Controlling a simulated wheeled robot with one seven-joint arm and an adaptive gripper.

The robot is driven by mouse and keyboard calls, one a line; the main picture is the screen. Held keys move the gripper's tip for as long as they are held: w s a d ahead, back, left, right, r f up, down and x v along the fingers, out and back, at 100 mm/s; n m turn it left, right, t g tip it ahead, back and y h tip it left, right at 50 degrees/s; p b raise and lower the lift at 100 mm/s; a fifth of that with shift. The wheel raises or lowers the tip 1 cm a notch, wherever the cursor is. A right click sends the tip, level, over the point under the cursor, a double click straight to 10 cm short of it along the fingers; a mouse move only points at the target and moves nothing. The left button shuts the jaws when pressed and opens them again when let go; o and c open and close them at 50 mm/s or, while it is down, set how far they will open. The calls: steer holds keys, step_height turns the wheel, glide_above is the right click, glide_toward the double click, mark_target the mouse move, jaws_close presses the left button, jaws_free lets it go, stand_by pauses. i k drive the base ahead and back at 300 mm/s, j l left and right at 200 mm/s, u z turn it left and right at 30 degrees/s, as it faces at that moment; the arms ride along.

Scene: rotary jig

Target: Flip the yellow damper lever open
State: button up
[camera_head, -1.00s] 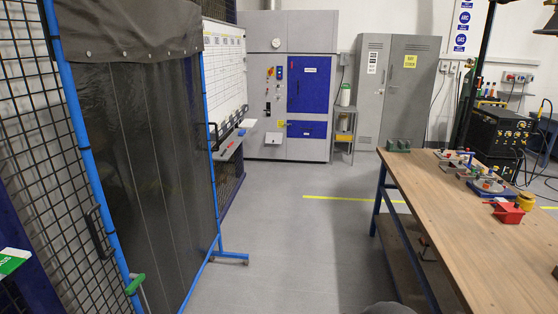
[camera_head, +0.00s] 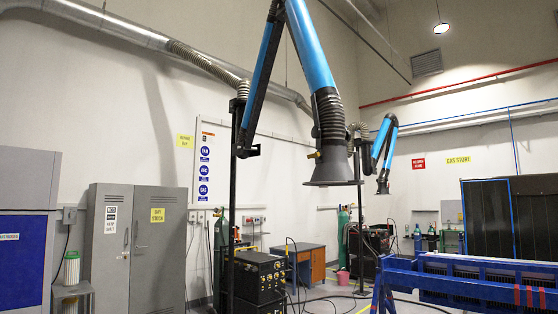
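A blue extraction arm (camera_head: 310,50) hangs at the upper middle of the head view. It ends in a dark ribbed hose and a flared grey hood (camera_head: 333,172). A small yellow piece (camera_head: 314,155) sticks out on the left side, just above the hood's flare. It looks like the damper lever, but it is too small to tell which way it is set. My gripper is not in view.
A black post (camera_head: 231,215) and stacked welding machines (camera_head: 260,275) stand below and left of the hood. A second extraction arm (camera_head: 384,140) hangs farther back. A blue frame (camera_head: 470,282) fills the lower right. Grey lockers (camera_head: 135,245) stand at left.

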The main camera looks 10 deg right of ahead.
mark_target(316, 155)
steer(key=i+z, duration=0.25)
steer(key=z, duration=0.15)
steer(key=i+j+z, duration=0.15)
steer(key=j+z, duration=0.25)
steer(key=i+j+z, duration=0.15)
steer(key=z, duration=0.3)
steer(key=i+j+z, duration=0.25)
steer(key=j, duration=1.2)
steer(key=j+z, duration=0.25)
steer(key=j, duration=2.85)
steer(key=i, duration=0.05)
